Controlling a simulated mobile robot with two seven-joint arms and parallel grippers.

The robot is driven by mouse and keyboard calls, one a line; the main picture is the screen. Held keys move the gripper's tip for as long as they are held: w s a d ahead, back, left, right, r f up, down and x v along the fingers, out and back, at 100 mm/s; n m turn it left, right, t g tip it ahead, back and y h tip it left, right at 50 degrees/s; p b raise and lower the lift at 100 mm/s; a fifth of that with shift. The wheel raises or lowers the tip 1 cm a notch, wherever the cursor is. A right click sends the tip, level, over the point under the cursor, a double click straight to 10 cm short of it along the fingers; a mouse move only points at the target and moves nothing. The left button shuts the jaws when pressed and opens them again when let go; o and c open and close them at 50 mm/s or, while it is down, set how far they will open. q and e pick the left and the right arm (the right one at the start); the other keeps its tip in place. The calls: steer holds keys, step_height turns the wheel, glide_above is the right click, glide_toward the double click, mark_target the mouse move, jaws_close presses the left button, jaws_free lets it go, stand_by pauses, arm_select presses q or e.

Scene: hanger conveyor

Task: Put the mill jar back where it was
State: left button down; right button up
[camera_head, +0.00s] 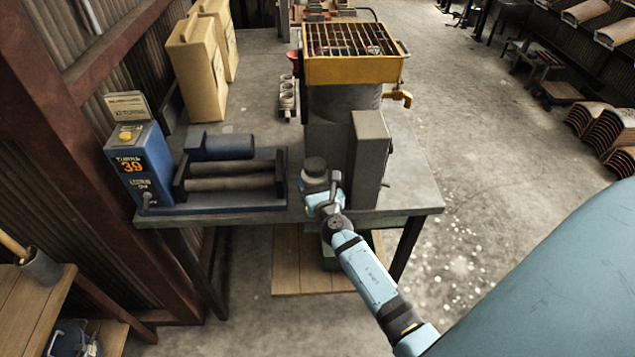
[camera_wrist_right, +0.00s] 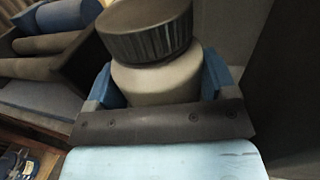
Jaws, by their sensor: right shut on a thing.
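The mill jar is a pale, rounded jar with a dark ribbed lid (camera_head: 315,166). It is upright between the blue fingers of my right gripper (camera_head: 322,196), at the front of the bench. In the right wrist view the jar's pale body (camera_wrist_right: 155,83) fills the gap between the fingers (camera_wrist_right: 158,88). I cannot tell whether its base touches the bench. My left gripper is not in view.
A grey column machine with a yellow sieve top (camera_head: 352,69) stands behind and right of the jar. The grey bench (camera_head: 418,196) has a bare front right corner. Yellow containers (camera_head: 195,72) stand at the back left. Small cups (camera_head: 287,98) stand near the machine.

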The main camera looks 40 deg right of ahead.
steer(key=shift+r, duration=0.1)
steer(key=o, duration=1.4)
steer(key=shift+o, duration=0.2)
